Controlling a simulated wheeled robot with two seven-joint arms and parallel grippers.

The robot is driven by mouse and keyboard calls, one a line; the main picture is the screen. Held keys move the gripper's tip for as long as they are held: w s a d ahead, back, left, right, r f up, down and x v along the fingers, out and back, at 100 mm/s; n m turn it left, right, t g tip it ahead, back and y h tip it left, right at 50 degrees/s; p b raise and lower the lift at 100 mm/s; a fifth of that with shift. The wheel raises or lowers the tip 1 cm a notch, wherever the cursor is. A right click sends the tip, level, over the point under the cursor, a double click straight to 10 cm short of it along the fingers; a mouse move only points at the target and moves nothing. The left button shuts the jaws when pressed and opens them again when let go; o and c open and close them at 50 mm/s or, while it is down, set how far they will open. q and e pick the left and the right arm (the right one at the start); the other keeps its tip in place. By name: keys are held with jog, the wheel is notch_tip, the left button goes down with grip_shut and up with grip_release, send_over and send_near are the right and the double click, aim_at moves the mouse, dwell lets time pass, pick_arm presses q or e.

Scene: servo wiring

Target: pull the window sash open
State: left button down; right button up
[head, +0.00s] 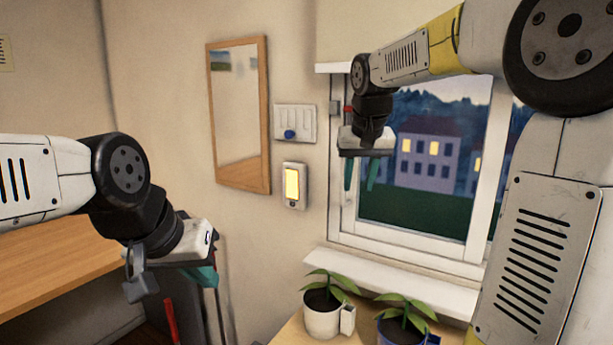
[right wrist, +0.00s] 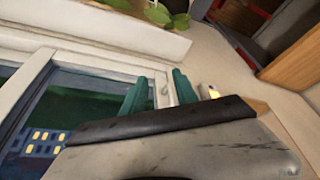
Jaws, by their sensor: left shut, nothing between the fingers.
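The window sash (head: 405,235) is a white frame around dark glass in the back wall. Its glass shows houses at dusk, and it seems shut or nearly so. My right gripper (head: 360,178) is in front of the sash's left side, its two teal fingers pointing down and apart. In the right wrist view, my right gripper (right wrist: 158,92) has white frame (right wrist: 164,90) showing between its fingers; I cannot tell whether they touch it. A handle is not clearly visible. My left gripper (head: 203,276) is shut at lower left, away from the window.
A white sill (head: 400,290) juts out below the window. Below it stand a white potted plant (head: 322,318) and a blue potted plant (head: 400,332). A wood-framed mirror (head: 238,115), a switch plate (head: 295,122) and a lit panel (head: 293,185) hang left of the window.

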aim_at(343, 179)
jog(key=w+f, duration=0.1)
jog(key=w, duration=0.4)
jog(key=w+f, duration=0.1)
jog(key=w, duration=0.3)
jog(key=w+a+f, duration=0.1)
jog(key=w, duration=0.4)
jog(key=shift+w+f, duration=0.25)
jog(key=shift+w, duration=0.1)
jog(key=shift+w+f, duration=0.25)
jog(key=shift+f, duration=0.3)
grip_shut()
dwell(0.4)
